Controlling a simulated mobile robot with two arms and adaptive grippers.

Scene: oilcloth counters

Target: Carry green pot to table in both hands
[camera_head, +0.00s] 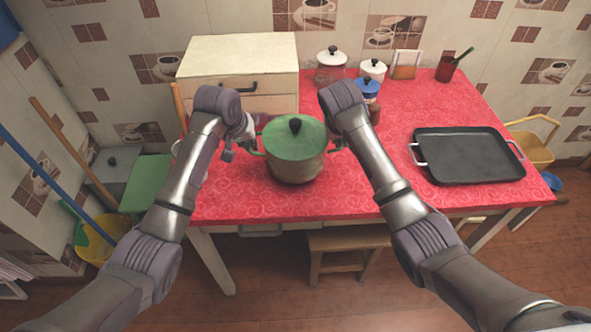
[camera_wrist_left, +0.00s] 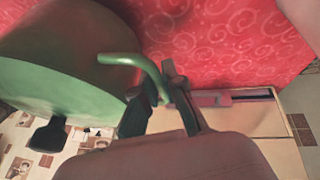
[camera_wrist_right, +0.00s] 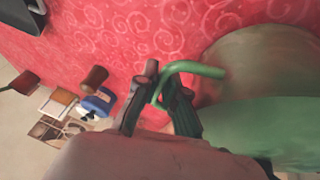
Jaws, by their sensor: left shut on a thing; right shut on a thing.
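The green pot (camera_head: 290,165) with a green lid and black knob is upright over the front part of the red table (camera_head: 345,195). I cannot tell if its base touches the cloth. My left gripper (camera_head: 252,148) is at its left side, shut on one green handle (camera_wrist_left: 125,58); the fingers (camera_wrist_left: 167,112) show in the left wrist view. My right gripper (camera_wrist_right: 160,105) is shut on the other green handle (camera_wrist_right: 200,69) in the right wrist view. In the head view, my right arm hides most of that gripper.
A black tray pan (camera_head: 465,155) lies on the table's right. A cream drawer cabinet (camera_head: 235,65) stands behind left. Canisters, including a blue-lidded one (camera_head: 366,88), stand at the back. The cloth between pot and pan is clear. A wooden stool (camera_head: 345,242) is below the front edge.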

